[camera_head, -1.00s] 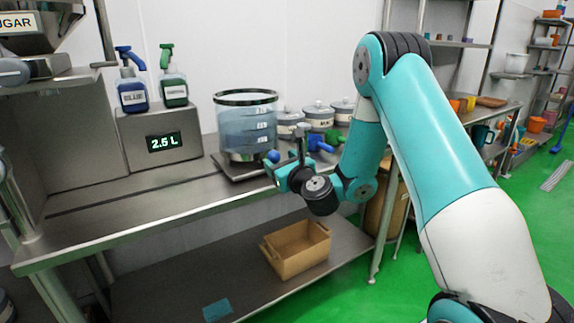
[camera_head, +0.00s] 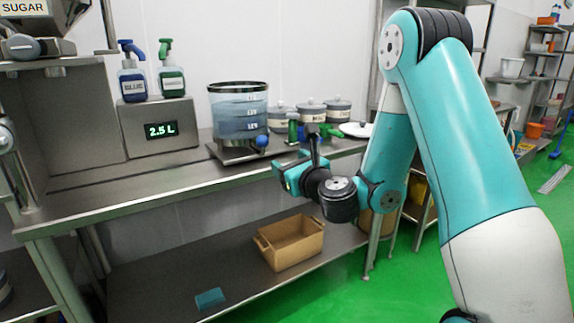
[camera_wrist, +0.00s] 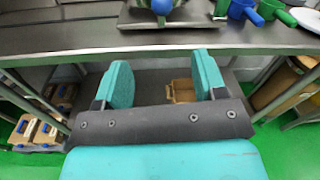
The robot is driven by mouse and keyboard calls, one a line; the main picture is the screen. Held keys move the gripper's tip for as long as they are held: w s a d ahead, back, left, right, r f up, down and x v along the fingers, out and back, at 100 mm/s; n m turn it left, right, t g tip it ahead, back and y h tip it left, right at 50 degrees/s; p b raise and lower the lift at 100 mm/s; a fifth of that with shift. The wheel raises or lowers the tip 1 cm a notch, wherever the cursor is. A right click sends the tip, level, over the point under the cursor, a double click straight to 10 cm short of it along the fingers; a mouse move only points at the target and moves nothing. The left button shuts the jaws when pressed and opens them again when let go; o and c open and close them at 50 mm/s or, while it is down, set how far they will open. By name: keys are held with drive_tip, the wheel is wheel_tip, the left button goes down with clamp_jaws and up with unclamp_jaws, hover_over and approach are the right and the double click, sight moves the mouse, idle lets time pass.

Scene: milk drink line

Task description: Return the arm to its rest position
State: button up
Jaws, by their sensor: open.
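My gripper (camera_head: 283,174) is in front of the steel counter's (camera_head: 130,206) front edge, over the lower shelf, in the head view. In the wrist view my gripper (camera_wrist: 160,80) shows two teal finger pads set wide apart, with nothing between them. My arm is bent, with its elbow high at the right of the head view. A clear vessel (camera_head: 238,112) with bluish liquid and a blue tap stands on a scale behind my gripper, apart from it.
A display box (camera_head: 160,131) reads 2.5 L, with blue and green spray bottles on top. Lidded pots (camera_head: 311,111) stand at the counter's back.

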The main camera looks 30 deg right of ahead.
drive_tip(key=s+a+r+n+g+y, duration=0.2)
drive_tip(key=s+a+n+g+y, duration=0.3)
drive_tip(key=a+n, duration=0.5)
drive_tip(key=s+a+r+n+g+y, duration=0.1)
drive_tip(key=s+a+n+g+y, duration=0.15)
drive_tip(key=a+n+y, duration=0.55)
drive_tip(key=s+a+f+n+g+h, duration=0.1)
drive_tip(key=s+a+n+g+h, duration=0.15)
drive_tip(key=s+n, duration=0.45)
drive_tip(key=s+a+f+n+g+h, duration=0.1)
drive_tip(key=s+a+n+g, duration=0.25)
drive_tip(key=s+n, duration=0.35)
drive_tip(key=s+d+n+g+h, duration=0.5)
drive_tip(key=s+n, duration=0.4)
drive_tip(key=n, duration=0.1)
wheel_tip(320, 180, up, 16)
drive_tip(key=p, duration=1.6)
drive_tip(key=shift+d+m+y, duration=0.15)
drive_tip(key=shift+m+y, duration=0.15)
drive_tip(key=shift+y, duration=0.05)
drive_tip(key=shift+w+f+t, duration=0.1)
drive_tip(key=shift+f+t, duration=0.05)
drive_tip(key=shift+t, duration=0.1)
